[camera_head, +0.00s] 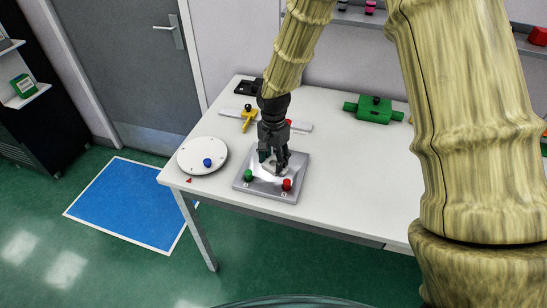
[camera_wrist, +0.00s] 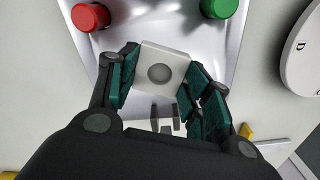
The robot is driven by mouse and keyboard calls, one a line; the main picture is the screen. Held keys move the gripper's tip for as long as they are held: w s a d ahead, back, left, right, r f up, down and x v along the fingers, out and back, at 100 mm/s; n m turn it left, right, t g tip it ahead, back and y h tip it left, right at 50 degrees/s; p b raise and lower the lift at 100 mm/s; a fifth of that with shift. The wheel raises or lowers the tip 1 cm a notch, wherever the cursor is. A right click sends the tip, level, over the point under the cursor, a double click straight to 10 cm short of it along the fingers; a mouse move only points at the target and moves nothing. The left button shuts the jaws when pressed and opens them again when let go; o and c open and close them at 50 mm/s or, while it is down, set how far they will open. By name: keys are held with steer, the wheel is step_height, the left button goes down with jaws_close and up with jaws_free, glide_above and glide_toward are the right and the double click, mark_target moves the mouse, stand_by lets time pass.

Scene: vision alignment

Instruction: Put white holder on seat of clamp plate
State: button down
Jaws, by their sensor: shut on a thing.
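The white holder (camera_wrist: 163,71) is a pale block with a grey round recess, held between the green fingers of my gripper (camera_wrist: 160,88) in the wrist view. My gripper (camera_head: 273,163) is shut on it and points down over the clamp plate in the head view. The clamp plate (camera_head: 279,192) is a square grey metal plate near the table's front edge. It carries a green knob (camera_head: 248,175) and a red knob (camera_head: 287,184), both nearer the front edge than the gripper. Whether the holder touches the plate I cannot tell. The seat is not clearly visible.
A white round dial (camera_head: 203,156) with a blue knob lies left of the plate. A yellow clamp on a grey rail (camera_head: 298,126) lies behind. A green block (camera_head: 374,110) sits at the back right. The white table's (camera_head: 345,180) right-middle area is clear.

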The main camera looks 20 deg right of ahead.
mark_target(274, 165)
steer(key=shift+f, duration=0.15)
steer(key=c, duration=0.6)
jaws_free()
steer(key=shift+c, duration=0.2)
step_height(274, 165, up, 12)
steer(key=b, duration=0.3)
